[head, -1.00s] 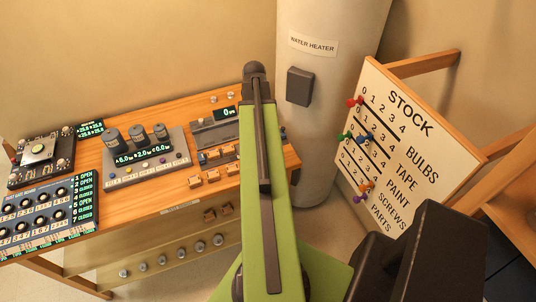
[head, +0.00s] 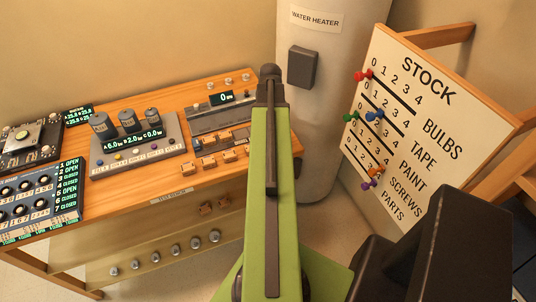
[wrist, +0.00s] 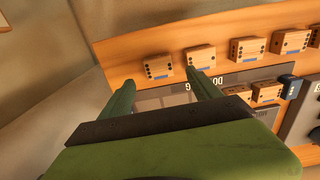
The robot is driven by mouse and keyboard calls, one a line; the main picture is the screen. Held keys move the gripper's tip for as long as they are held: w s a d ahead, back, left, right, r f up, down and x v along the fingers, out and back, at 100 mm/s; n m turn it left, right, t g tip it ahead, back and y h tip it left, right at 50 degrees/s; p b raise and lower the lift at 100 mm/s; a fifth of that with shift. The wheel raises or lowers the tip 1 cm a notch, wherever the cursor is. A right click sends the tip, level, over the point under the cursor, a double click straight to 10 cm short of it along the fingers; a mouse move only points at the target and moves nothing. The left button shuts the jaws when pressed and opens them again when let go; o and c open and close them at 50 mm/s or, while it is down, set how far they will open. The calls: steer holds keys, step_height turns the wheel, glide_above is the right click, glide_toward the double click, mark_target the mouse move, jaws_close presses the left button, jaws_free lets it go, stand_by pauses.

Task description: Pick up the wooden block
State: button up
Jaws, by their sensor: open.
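Several small wooden blocks with dark dots sit on the wooden bench top. In the head view one block (head: 208,163) is in the front row, left of my arm. In the wrist view the blocks form a row, with one block (wrist: 158,67) at the left and another block (wrist: 200,58) beside it. Two more blocks (wrist: 237,90) (wrist: 266,93) lie by a dark strip with lettering. My gripper (wrist: 160,77) is open and empty, its two green fingers pointing toward the leftmost blocks. I cannot tell the gap to them. In the head view my arm hides the fingers.
The bench (head: 150,198) carries a grey unit (head: 135,158) with dark cylinders and a control panel (head: 40,203) at the left. The water heater (head: 312,110) stands behind my arm. A stock board (head: 400,150) with coloured pegs leans at the right.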

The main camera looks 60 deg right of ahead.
step_height(320, 180, down, 6)
steer(key=b, duration=0.5)
steer(key=shift+r, duration=0.1)
steer(key=shift+c, duration=0.4)
steer(key=c, duration=1.3)
